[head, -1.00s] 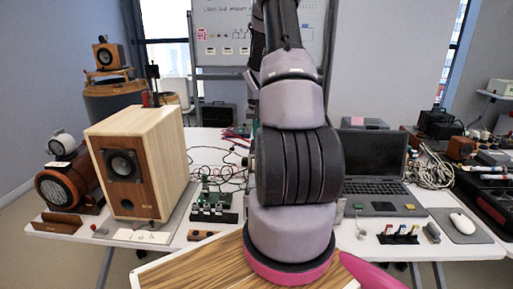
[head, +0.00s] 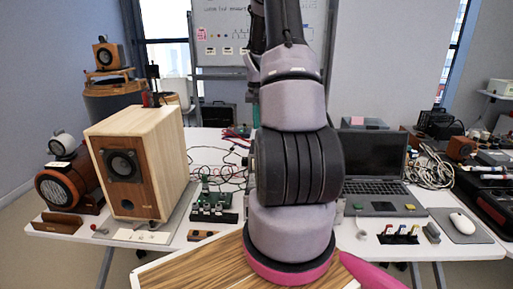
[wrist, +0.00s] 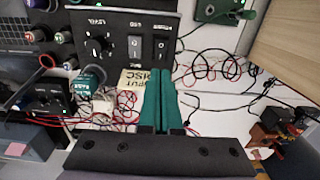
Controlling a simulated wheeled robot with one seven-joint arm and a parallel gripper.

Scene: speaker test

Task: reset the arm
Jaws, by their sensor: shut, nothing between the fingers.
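My gripper (wrist: 160,74) shows in the wrist view, with two teal fingers pressed together and nothing between them. It is over the white table, in front of a black panel (wrist: 128,42) with a knob marked LEVEL and two switches. A small cream label block (wrist: 145,79) is just left of the fingertips.
In the head view a wooden speaker (head: 122,165) stands on the white table (head: 350,232) at left. A laptop (head: 372,165), cables (head: 430,168) and a mouse (head: 462,222) are at right. Thin wires (wrist: 215,65) lie near my fingers. A whiteboard (head: 215,60) stands behind.

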